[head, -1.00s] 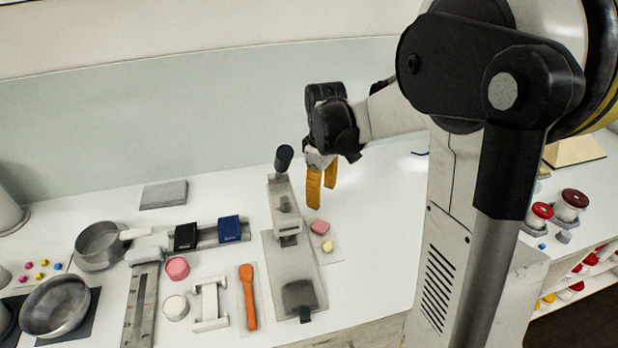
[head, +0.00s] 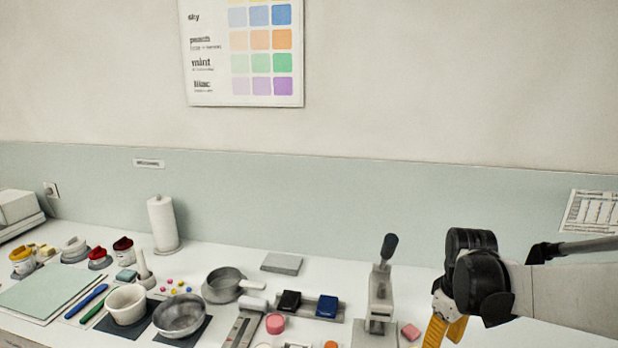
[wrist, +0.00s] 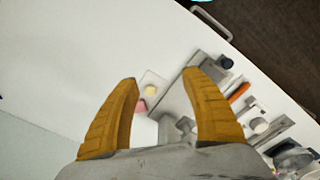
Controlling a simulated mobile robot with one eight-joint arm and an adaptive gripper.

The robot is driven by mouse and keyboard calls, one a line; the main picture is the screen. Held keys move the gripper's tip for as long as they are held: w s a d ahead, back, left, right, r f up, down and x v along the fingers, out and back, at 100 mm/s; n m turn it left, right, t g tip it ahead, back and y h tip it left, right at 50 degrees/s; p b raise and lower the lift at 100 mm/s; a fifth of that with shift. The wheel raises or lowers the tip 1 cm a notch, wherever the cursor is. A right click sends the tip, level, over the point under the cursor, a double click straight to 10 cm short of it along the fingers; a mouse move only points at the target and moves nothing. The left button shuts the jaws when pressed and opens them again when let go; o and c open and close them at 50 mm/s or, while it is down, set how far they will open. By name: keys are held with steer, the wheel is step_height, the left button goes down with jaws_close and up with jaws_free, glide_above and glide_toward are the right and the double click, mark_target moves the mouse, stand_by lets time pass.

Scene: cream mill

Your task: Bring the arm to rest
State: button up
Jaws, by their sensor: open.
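My gripper (head: 446,330) is at the right of the head view, over the white counter, its yellow fingers pointing down. In the wrist view the two yellow fingers (wrist: 165,100) are spread apart with nothing held between them. My gripper is to the right of the lever press (head: 381,300), and in the head view it hangs clear of it. In the wrist view a pink piece (wrist: 141,106) and a pale yellow piece (wrist: 151,91) show beyond the fingers.
Left of the press are a blue block (head: 327,306), a black block (head: 289,301), a metal pan (head: 223,284), a metal bowl (head: 180,316) and a white mortar (head: 126,304). A paper roll (head: 162,224) stands at the back. A colour chart (head: 242,52) hangs above.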

steer(key=s+a+r+m+t+b, duration=0.3)
steer(key=s+a+m+t, duration=0.3)
steer(key=s+a, duration=0.3)
steer(key=s+b, duration=0.1)
steer(key=s, duration=0.2)
steer(key=shift+s+a, duration=0.2)
steer(key=shift+s, duration=0.05)
stand_by(0.5)
